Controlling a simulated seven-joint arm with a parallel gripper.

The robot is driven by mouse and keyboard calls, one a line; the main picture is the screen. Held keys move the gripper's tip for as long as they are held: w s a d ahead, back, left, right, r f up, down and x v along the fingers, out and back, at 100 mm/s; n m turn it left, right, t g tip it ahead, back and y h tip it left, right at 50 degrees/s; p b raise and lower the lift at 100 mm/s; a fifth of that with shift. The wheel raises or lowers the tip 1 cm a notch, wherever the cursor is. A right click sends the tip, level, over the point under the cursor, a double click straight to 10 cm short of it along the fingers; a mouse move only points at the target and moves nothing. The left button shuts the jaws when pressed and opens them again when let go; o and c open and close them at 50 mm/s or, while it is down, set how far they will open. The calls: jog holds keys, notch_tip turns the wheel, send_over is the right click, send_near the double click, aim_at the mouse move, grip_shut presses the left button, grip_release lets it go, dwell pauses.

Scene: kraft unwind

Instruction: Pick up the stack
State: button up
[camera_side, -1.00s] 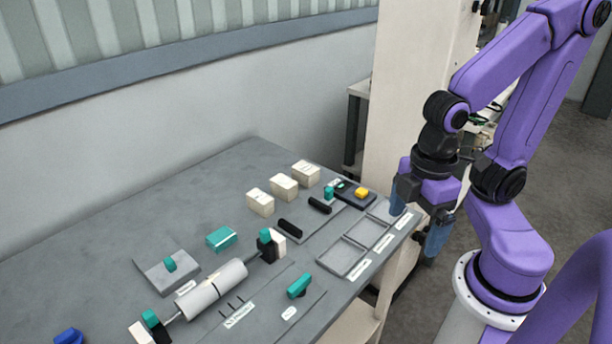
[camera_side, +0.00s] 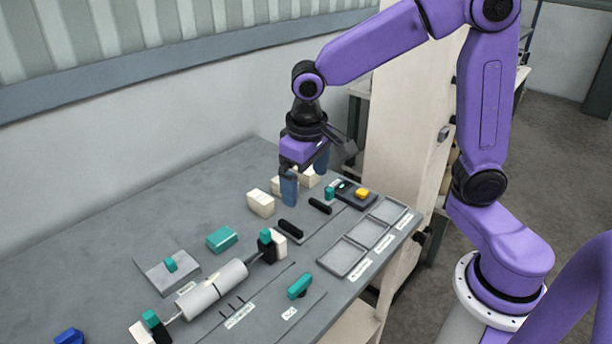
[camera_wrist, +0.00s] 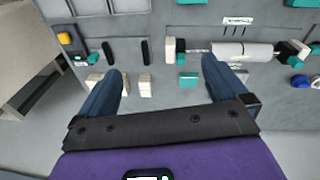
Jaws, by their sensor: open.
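Several cream blocks, which look like the stacks, stand in a row at the back of the table. The nearest cream block (camera_side: 260,203) is clear in the side view. The middle one (camera_side: 277,186) and far one (camera_side: 309,178) are partly hidden by my gripper (camera_side: 305,180). My gripper is open and empty, pointing down above the row. In the wrist view, one cream block (camera_wrist: 145,84) shows between the fingers of my gripper (camera_wrist: 162,70), closer to the left finger.
A teal box (camera_side: 222,238), a white roll on a shaft (camera_side: 213,290) and a grey plate (camera_side: 150,275) with a teal knob lie nearer. Black bars (camera_side: 290,228), a yellow-button panel (camera_side: 361,194) and shallow grey trays (camera_side: 343,259) are near the right edge.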

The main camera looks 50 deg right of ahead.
jog(key=w+d+f+m, duration=0.15)
jog(key=w+m, duration=0.35)
jog(key=w, duration=0.5)
jog(key=m+g+h, duration=0.1)
jog(key=m+h, duration=0.2)
jog(key=m, duration=1.2)
send_over(306, 175)
jog(key=w+a, duration=0.3)
jog(key=a, duration=0.1)
notch_tip(306, 175, down, 7)
jog(key=x, duration=1.1)
jog(key=d+x, duration=0.1)
jog(key=x, duration=0.5)
jog(key=shift+s+r, duration=0.2)
jog(key=shift+s, duration=0.2)
jog(key=c, duration=0.8)
